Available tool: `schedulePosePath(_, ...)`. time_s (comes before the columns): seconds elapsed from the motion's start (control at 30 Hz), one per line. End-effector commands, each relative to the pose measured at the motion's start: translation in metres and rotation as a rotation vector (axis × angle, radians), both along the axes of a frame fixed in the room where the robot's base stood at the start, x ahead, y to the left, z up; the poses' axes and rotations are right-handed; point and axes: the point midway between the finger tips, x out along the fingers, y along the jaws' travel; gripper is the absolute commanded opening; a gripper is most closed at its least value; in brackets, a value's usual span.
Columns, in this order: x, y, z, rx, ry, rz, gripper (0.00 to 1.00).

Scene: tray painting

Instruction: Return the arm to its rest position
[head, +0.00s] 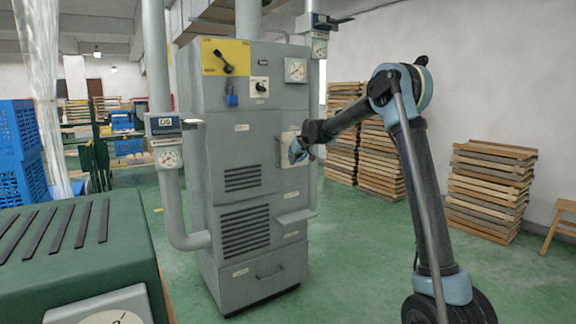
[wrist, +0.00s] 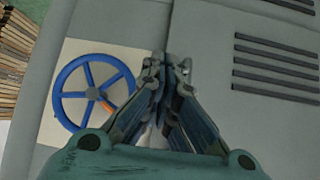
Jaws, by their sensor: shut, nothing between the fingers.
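My arm (head: 415,170) rises at the right in the head view and bends over toward the grey cabinet. My gripper (head: 299,153) is at the cabinet's right side, close to a blue handwheel. In the wrist view, my gripper (wrist: 166,62) is shut with its fingertips together and nothing between them. The blue handwheel (wrist: 123,80), with an orange mark on one spoke, sits on a pale plate (wrist: 72,54) just left of the fingertips. The fingers look apart from the wheel, but the depth gap is hard to tell.
The grey cabinet (head: 215,134) stands close in front of my gripper, with pipes and gauges beside it. Stacks of wooden trays (head: 490,190) stand at the right wall. A green machine (head: 75,255) fills the lower left. Green floor (head: 350,260) is open between cabinet and arm.

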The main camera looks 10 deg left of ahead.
Motion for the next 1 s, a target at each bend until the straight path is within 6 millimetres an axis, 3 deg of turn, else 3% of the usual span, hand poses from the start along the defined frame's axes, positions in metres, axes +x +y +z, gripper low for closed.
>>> schedulePosePath(0.3, -0.025, -0.026, 0.031, -0.001, 0.000, 0.001, 0.00)
schedulePosePath(0.63, -0.040, -0.043, 0.044, -0.006, 0.008, -0.005, 0.00)
schedulePosePath(0.77, -0.056, -0.076, 0.048, -0.019, 0.031, -0.031, 0.00)
schedulePosePath(1.0, -0.110, -0.160, 0.052, -0.057, 0.099, -0.105, 0.00)
